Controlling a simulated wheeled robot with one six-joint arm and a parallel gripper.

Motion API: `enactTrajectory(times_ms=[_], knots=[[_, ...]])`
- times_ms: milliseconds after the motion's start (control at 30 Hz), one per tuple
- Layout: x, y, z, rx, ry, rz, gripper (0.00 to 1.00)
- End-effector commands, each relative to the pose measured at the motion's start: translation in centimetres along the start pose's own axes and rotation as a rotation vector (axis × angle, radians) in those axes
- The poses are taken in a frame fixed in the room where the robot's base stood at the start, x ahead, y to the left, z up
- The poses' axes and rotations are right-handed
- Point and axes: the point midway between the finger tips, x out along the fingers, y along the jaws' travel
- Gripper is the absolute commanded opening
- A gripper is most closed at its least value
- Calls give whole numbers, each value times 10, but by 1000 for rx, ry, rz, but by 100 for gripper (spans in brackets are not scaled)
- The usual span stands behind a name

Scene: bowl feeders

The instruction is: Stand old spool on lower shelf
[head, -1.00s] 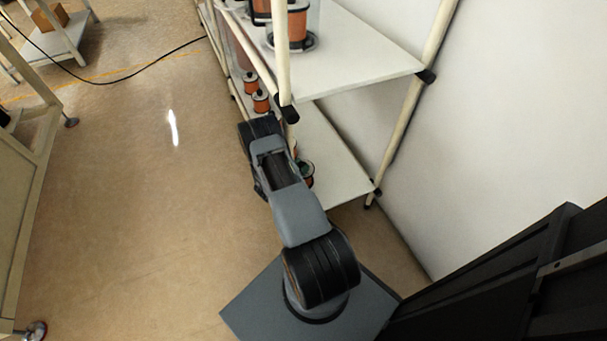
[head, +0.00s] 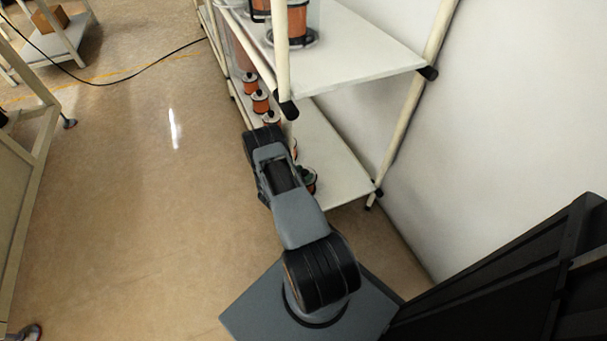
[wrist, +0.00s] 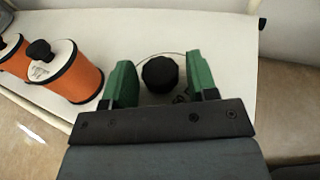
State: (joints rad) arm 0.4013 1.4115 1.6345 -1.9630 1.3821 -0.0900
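My gripper (wrist: 160,84) shows in the wrist view with two green fingers standing apart. A black round knob (wrist: 160,74) sits between them, with a gap on each side. A thin curved line behind it looks like the edge of a pale spool top, hard to tell from the white shelf. Which spool this is, I cannot tell for sure. In the head view, a spool (head: 309,181) shows partly at the lower shelf's near end, beside my arm, which hides most of the gripper. The lower shelf (head: 335,163) is white.
Orange spools with black knobs (wrist: 84,80) stand left of my gripper. More spools (head: 260,102) stand in a row along the lower shelf. A rack post (head: 283,50) stands close to my arm.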

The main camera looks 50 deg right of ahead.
Motion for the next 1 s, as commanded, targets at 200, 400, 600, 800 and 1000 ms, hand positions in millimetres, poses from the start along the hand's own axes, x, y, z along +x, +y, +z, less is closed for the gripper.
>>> enactTrajectory(times_ms=[200,400,600,800,1000], knots=[[0,0,0,0,0,0,62],[-1,0,5,0,0,0,62],[-32,1,5,-3,0,5,62],[-72,1,5,-2,1,5,62],[-102,1,4,-2,0,4,62]])
